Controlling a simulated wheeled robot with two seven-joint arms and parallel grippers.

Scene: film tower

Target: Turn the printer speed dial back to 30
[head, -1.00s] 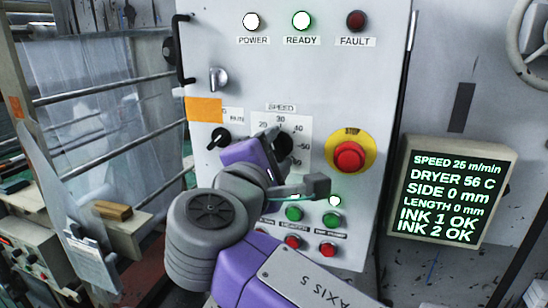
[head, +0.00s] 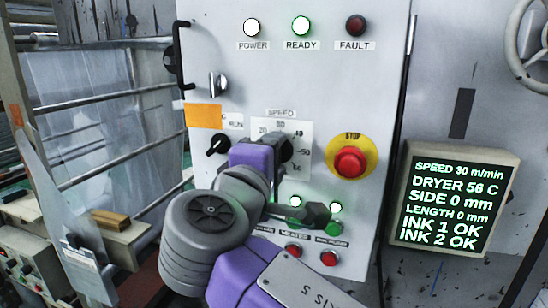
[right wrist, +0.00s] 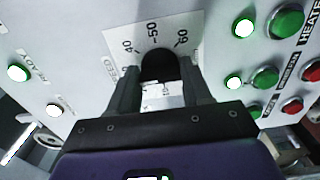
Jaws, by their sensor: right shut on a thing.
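The speed dial is a dark round knob (right wrist: 158,66) on a white scale plate (head: 298,165) marked SPEED, with numbers around it. My right gripper (head: 280,149) comes from below and is shut on the dial. In the right wrist view its two fingers (right wrist: 160,88) stand on either side of the knob. The gripper hides most of the dial and its pointer in the head view. The display screen (head: 455,205) at the right reads SPEED 30 m/min. My left gripper is not in view.
A red stop button (head: 350,163) on a yellow ring is right of the dial. A black selector knob (head: 218,144) is left of it. Green and red buttons (head: 329,259) sit below, close to my arm. The READY lamp (head: 301,27) glows green.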

